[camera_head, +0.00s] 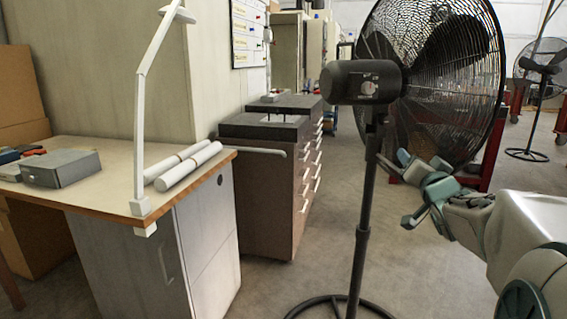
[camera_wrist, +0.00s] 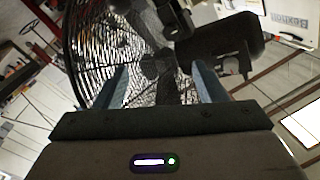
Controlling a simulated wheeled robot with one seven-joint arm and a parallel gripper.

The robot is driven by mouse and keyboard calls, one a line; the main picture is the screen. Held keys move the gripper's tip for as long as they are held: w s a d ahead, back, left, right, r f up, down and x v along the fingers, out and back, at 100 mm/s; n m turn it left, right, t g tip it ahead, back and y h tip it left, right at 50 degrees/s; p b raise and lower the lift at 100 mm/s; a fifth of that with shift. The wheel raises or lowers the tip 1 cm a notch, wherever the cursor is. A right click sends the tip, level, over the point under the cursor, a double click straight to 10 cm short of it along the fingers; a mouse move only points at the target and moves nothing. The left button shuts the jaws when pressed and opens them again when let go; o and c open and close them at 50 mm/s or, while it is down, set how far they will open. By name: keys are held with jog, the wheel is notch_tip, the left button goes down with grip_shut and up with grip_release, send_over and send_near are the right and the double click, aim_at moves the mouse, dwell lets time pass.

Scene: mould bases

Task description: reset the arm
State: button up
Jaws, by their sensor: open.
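My gripper (camera_head: 405,190) is at the right of the head view, at the end of my arm, raised above the floor. Its two blue-grey fingers are spread apart with nothing between them. In the wrist view, the fingers (camera_wrist: 160,85) stand apart on either side, and the fan shows beyond them. A large black pedestal fan (camera_head: 363,82) stands close to my gripper in the head view. Its wire cage (camera_head: 480,60) is above and behind the fingers. I cannot tell the exact gap between them.
A desk (camera_head: 110,150) with a grey box (camera_head: 60,168), white rolls (camera_head: 183,165) and a white lamp arm (camera_head: 140,150) stands at the left. Dark drawer cabinets (camera_head: 265,185) stand behind. The fan's round base (camera_head: 330,300) lies on the floor. Another fan (camera_head: 540,68) stands far right.

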jog(key=s+a+f+n+g+p, duration=0.2)
jog(key=s+a+f+g+p, duration=0.1)
jog(key=s, duration=0.7)
jog(key=s+a+f+n+g+y+p, duration=0.1)
jog(key=s+a+f+n+g+p, duration=0.1)
jog(key=s+a+g+p, duration=0.4)
jog(key=s+a+f+n+g+y+p, duration=0.1)
jog(key=s+a+f+g+p, duration=0.3)
jog(key=s, duration=1)
jog(key=a+n+g, duration=0.1)
jog(key=a+g, duration=0.1)
jog(key=shift+a+f+g, duration=0.3)
jog(key=shift+a+f, duration=0.05)
